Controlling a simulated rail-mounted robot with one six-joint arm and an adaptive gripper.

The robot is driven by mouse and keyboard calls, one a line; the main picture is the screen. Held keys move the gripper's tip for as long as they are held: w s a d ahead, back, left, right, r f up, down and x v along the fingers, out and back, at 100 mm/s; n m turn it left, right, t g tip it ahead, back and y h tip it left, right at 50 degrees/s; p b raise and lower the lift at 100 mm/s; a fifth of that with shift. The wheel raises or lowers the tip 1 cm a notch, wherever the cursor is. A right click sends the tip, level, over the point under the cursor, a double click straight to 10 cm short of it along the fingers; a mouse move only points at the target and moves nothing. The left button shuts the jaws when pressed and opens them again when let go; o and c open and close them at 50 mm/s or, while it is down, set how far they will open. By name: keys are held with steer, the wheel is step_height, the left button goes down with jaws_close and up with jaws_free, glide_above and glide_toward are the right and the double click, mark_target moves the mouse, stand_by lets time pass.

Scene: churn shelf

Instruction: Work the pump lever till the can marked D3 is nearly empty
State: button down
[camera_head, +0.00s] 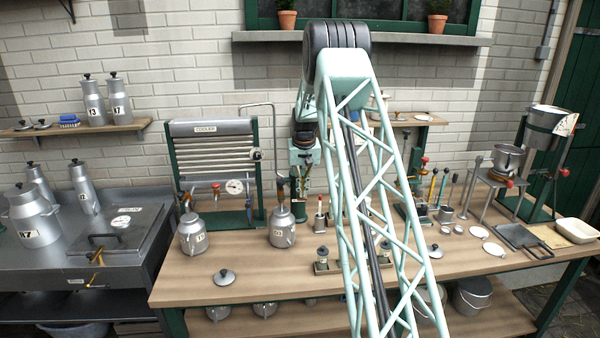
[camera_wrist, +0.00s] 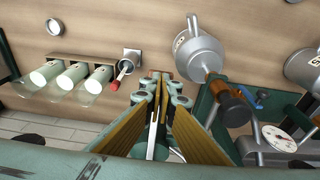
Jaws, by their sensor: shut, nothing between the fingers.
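The can marked D3 (camera_wrist: 197,55) stands on the bench; its label reads upside down in the wrist view. In the head view it appears to be the grey can (camera_head: 282,232) left of my arm. My gripper (camera_wrist: 156,82) is shut and empty, beside the can and apart from the handle. The can's contents are hidden.
A red-tipped stick (camera_wrist: 125,68) stands in a small holder near my fingers, beside a rack of glass vials (camera_wrist: 72,76). A second can (camera_head: 193,235) stands left, before the cooler (camera_head: 205,129). A loose lid (camera_head: 224,277) lies at the front. The bench front left is mostly clear.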

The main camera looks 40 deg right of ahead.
step_height(320, 180, up, 11)
steer(key=p, duration=0.4)
steer(key=shift+f+p, duration=0.2)
steer(key=shift+p, duration=0.1)
stand_by(0.7)
steer(key=shift+r+p, duration=1.2)
steer(key=shift+r, duration=1.3)
